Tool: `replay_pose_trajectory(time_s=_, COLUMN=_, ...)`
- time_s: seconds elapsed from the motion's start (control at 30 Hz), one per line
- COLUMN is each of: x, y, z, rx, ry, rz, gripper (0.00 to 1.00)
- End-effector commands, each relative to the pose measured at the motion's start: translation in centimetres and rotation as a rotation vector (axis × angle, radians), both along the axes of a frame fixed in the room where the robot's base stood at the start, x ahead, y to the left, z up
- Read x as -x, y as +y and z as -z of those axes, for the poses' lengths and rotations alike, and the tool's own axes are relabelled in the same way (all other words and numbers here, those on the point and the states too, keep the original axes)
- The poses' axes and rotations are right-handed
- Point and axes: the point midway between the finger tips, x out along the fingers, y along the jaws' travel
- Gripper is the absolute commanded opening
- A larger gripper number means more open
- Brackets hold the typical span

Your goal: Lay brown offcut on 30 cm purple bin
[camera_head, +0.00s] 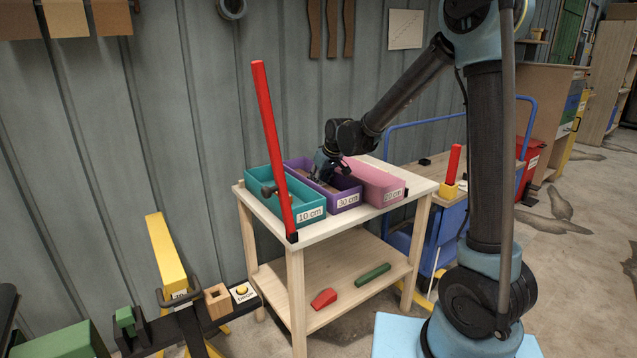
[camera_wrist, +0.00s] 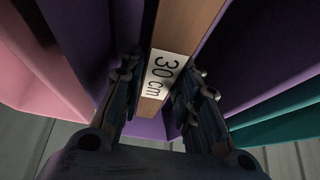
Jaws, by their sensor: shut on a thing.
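The purple bin (camera_head: 349,200), labelled 30 cm, stands on the table between a teal bin and a pink bin. My gripper (camera_head: 327,168) reaches down into it from above. In the wrist view my gripper (camera_wrist: 158,88) is shut on the brown offcut (camera_wrist: 187,28), a wooden strip with a white 30 cm label between the fingers. Purple bin walls (camera_wrist: 255,55) show around the strip. The offcut is mostly hidden in the head view, and I cannot tell whether it touches the bin floor.
The teal 10 cm bin (camera_head: 262,181) is left and the pink 20 cm bin (camera_head: 372,186) right. A tall red bar (camera_head: 272,150) stands at the table's front left. A red piece (camera_head: 324,298) and a green piece (camera_head: 372,274) lie on the lower shelf.

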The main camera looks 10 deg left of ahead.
Motion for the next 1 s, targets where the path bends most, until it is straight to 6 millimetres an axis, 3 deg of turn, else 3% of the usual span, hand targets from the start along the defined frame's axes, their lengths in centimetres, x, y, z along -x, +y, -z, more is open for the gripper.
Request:
replay_pose_trajectory(time_s=0.2, x=0.0, y=0.0, z=0.1, rx=0.000, ry=0.000, rz=0.000, gripper=0.00)
replay_pose_trajectory(time_s=0.23, x=0.0, y=0.0, z=0.2, rx=0.000, ry=0.000, rz=0.000, gripper=0.32)
replay_pose_trajectory(time_s=0.3, x=0.0, y=0.0, z=0.1, rx=0.000, ry=0.000, rz=0.000, gripper=0.48)
replay_pose_trajectory(time_s=0.33, x=0.0, y=0.0, z=0.1, rx=0.000, ry=0.000, rz=0.000, gripper=0.50)
replay_pose_trajectory(time_s=0.73, x=0.1, y=0.0, z=-0.2, rx=0.000, ry=0.000, rz=0.000, gripper=0.50)
replay_pose_trajectory(time_s=1.0, x=1.0, y=-1.0, z=-2.5, rx=0.000, ry=0.000, rz=-0.001, gripper=0.50)
